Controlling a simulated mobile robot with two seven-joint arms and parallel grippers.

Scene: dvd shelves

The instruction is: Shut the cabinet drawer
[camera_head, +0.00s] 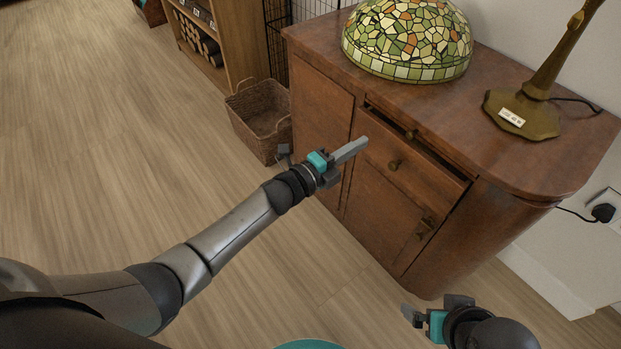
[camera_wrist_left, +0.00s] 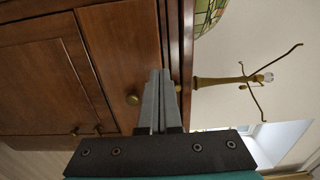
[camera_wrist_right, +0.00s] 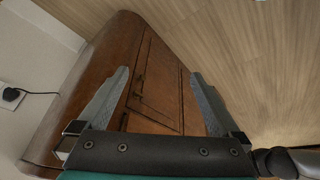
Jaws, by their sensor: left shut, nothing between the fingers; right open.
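The wooden cabinet (camera_head: 520,225) stands at the right of the head view. Its drawer (camera_head: 375,145) has a round knob and sits slightly out, with a dark gap along its top edge. A second knob shows at that gap. My left gripper (camera_head: 360,144) is shut and empty, its fingertips in front of the drawer's left part; I cannot tell whether they touch. In the left wrist view its fingers (camera_wrist_left: 158,80) overlap the drawer front beside the brass knob (camera_wrist_left: 133,98). My right gripper (camera_head: 428,312) is open and empty, low before the cabinet's right side; its wrist view shows cabinet doors between spread fingers (camera_wrist_right: 160,75).
A stained-glass lampshade (camera_head: 408,40) and a brass lamp base (camera_head: 525,110) stand on the cabinet top. A wicker basket (camera_head: 255,118) sits on the floor left of the cabinet, near a wooden shelf (camera_head: 235,45). The floor at the left is clear.

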